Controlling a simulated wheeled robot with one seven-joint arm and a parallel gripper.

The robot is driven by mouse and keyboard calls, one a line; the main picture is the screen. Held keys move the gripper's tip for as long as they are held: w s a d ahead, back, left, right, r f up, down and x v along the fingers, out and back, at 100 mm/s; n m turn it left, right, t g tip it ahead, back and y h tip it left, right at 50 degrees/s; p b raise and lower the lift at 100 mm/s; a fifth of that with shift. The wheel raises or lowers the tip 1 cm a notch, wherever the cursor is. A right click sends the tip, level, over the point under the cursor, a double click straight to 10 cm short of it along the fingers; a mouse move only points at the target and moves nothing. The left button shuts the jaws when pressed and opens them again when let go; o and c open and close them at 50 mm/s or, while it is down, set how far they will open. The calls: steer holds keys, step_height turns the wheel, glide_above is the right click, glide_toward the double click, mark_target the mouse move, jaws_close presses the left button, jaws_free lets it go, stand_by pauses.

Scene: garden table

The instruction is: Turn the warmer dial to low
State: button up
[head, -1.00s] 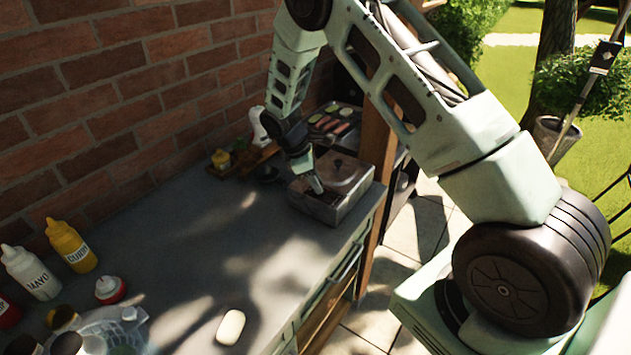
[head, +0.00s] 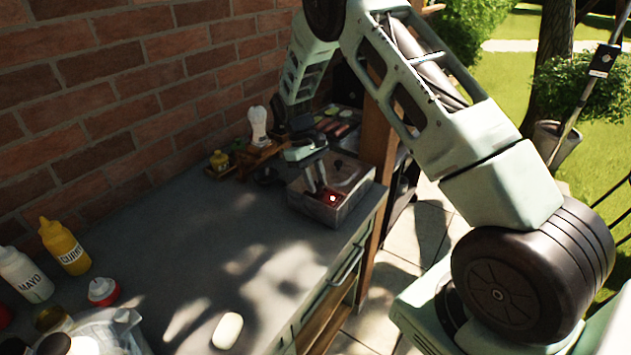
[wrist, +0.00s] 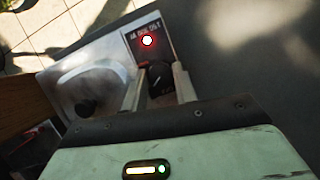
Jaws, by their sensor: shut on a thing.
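The warmer (head: 315,208) is a grey metal box at the counter's far right end. It also shows in the wrist view (wrist: 63,88). Its dial (wrist: 159,78) is a small black knob with a pointer, on a dark panel with a lit red lamp (wrist: 147,41). The lamp also glows in the head view (head: 333,198). My gripper (head: 316,176) reaches down to the panel from behind. In the wrist view its two fingers (wrist: 161,80) stand on either side of the dial and are shut on it. The dial's markings are too blurred to read.
A round metal lid with a black knob (wrist: 86,108) sits in the warmer, left of the dial in the wrist view. Sauce bottles (head: 65,245) and a pale oval object (head: 228,330) are on the near counter. The middle counter is clear. A brick wall stands behind.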

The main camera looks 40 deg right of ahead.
steer(key=shift+m, duration=0.5)
steer(key=o, duration=1)
steer(key=b+v, duration=0.1)
steer(key=v, duration=0.4)
steer(key=b+v, duration=0.2)
steer(key=v, duration=0.4)
steer(key=b+v, duration=0.1)
steer(key=v, duration=0.5)
steer(key=shift+d+r, duration=0.25)
steer(key=shift+d, duration=0.1)
